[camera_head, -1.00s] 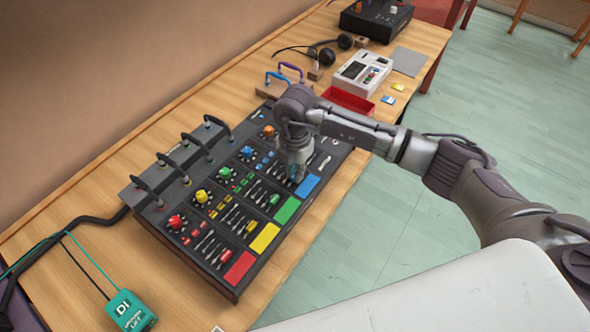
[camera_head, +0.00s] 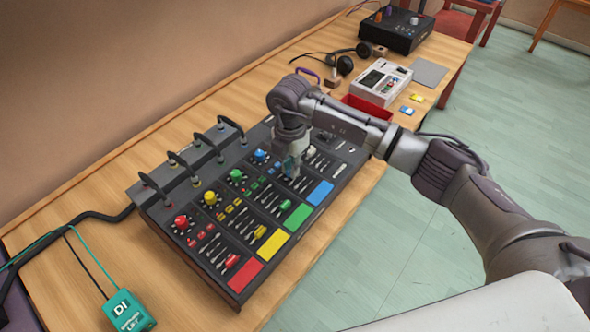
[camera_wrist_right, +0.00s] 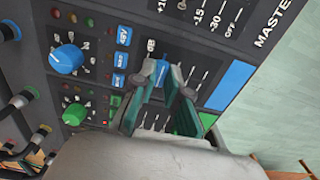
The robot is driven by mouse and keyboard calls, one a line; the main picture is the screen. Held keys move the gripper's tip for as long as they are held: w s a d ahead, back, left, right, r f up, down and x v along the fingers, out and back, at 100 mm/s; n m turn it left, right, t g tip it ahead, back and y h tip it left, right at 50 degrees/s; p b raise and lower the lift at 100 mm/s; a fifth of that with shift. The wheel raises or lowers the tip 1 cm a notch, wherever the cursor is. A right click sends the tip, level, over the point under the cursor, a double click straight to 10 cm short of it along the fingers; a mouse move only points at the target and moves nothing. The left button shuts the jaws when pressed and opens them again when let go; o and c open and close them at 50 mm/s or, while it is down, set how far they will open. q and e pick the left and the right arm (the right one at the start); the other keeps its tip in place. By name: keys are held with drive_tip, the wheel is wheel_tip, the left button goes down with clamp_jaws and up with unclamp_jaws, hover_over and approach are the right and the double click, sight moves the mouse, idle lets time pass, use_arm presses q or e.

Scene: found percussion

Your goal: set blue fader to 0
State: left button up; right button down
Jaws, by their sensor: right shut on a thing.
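The mixer (camera_head: 165,212) is a dark console with coloured strips on the wooden table. Its blue strip has a blue knob (camera_head: 260,155) and a blue pad (camera_head: 319,193); both also show in the right wrist view, the knob (camera_wrist_right: 66,59) at left and the pad (camera_wrist_right: 229,86) at right. My right gripper (camera_head: 291,170) points down onto the blue strip between knob and pad. In the right wrist view its fingertips (camera_wrist_right: 164,74) are shut on the blue fader's cap, mostly hidden between them. My left gripper is not in view.
Bare fader slots and printed level marks lie beside the fingers. Green (camera_head: 298,215), yellow (camera_head: 273,246) and red (camera_head: 245,274) pads line the mixer's front. A teal DI box (camera_head: 130,312) sits at lower left. A white device (camera_head: 383,82) and red tray (camera_head: 366,107) stand farther back.

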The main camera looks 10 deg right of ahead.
drive_tip(key=c, duration=1.2)
unclamp_jaws()
wheel_tip(320, 180, up, 12)
drive_tip(key=shift+r, duration=0.1)
